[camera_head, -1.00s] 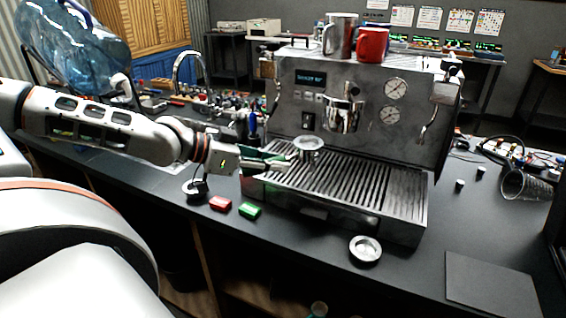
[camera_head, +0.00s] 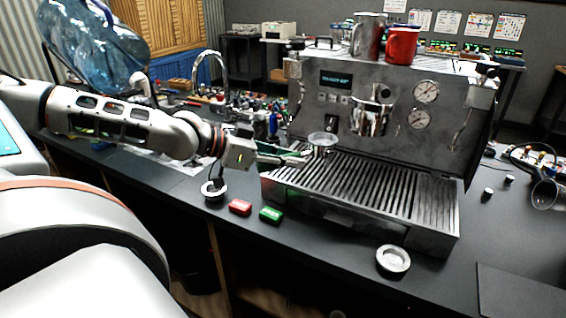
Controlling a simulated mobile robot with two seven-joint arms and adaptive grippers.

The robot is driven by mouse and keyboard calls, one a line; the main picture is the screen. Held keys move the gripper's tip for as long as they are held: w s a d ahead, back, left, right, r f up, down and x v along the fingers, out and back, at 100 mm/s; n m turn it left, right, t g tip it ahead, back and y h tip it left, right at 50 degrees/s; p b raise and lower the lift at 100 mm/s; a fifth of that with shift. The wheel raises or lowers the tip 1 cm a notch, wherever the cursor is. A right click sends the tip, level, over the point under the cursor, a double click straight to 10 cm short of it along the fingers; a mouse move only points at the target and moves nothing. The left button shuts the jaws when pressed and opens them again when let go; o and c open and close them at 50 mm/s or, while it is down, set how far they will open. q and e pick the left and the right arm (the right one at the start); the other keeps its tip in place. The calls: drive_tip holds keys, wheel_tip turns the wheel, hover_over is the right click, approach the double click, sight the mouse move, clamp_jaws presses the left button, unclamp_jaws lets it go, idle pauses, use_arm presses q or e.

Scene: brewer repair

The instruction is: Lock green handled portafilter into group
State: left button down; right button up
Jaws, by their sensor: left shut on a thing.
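The espresso machine (camera_head: 385,130) stands on the dark counter, its chromed group (camera_head: 371,112) on the front face above the slatted drip tray (camera_head: 385,190). My left gripper (camera_head: 283,153) is shut on the green handled portafilter (camera_head: 322,143), near the left end of the drip tray. The metal basket faces up and sits to the left of and below the group, apart from it. The handle is mostly hidden in the gripper. My right gripper is not in view.
A round metal dish (camera_head: 393,260) lies at the front right. A steel pitcher (camera_head: 367,36) and a red mug (camera_head: 402,45) stand on top of the machine.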

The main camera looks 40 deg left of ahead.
use_arm(q)
drive_tip(key=shift+w+d+b, duration=0.45)
drive_tip(key=shift+w+d, duration=0.05)
drive_tip(key=shift+w, duration=0.35)
drive_tip(key=shift+w+d+b, duration=0.4)
drive_tip(key=shift+w+d, duration=0.05)
drive_tip(key=shift+w, duration=0.35)
drive_tip(key=shift+w+d, duration=0.15)
drive_tip(key=shift+w, duration=0.1)
drive_tip(key=shift+w+d+r, duration=0.1)
drive_tip(key=shift+w+d, duration=0.3)
drive_tip(key=shift+w, duration=0.4)
drive_tip(key=shift+w+d+r+p, duration=0.1)
drive_tip(key=shift+w+d+p, duration=0.2)
drive_tip(key=shift+w+p, duration=0.2)
drive_tip(key=shift+w+d+r+p, duration=0.1)
drive_tip(key=shift+w+d+p, duration=0.15)
drive_tip(key=shift+w+p, duration=0.2)
drive_tip(key=shift+w+d+p, duration=0.3)
drive_tip(key=shift+w+p, duration=0.4)
drive_tip(key=shift+p, duration=0.05)
drive_tip(key=shift+w+d+p, duration=0.35)
drive_tip(key=shift+w+p, duration=0.35)
drive_tip(key=shift+p, duration=0.15)
drive_tip(key=shift+w+d+p, duration=0.25)
drive_tip(key=shift+w+p, duration=0.15)
drive_tip(key=shift+p, duration=0.05)
drive_tip(key=shift+w+d+f, duration=0.2)
drive_tip(key=shift+w, duration=0.1)
